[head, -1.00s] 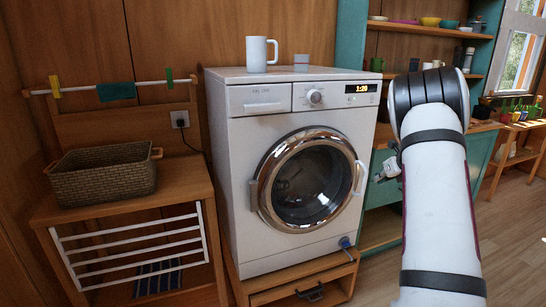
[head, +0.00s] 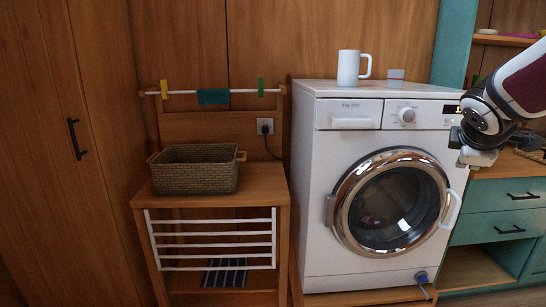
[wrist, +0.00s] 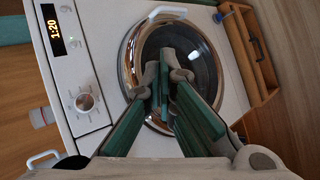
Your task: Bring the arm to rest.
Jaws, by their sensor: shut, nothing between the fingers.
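My gripper shows in the wrist view (wrist: 165,85) with its fingers together and nothing between them. It points toward the round door of the washing machine (wrist: 95,95), apart from it as far as I can tell. In the head view my arm's end (head: 478,145) hangs at the right, in front of the right side of the washing machine (head: 318,200); the fingertips are not clear there. The washing machine's door is closed.
A wicker basket (head: 195,178) sits on a wooden stand (head: 265,190) to the left. Teal drawers (head: 510,197) are at the right. A blue-striped cloth (head: 224,275) lies on the stand's lower shelf.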

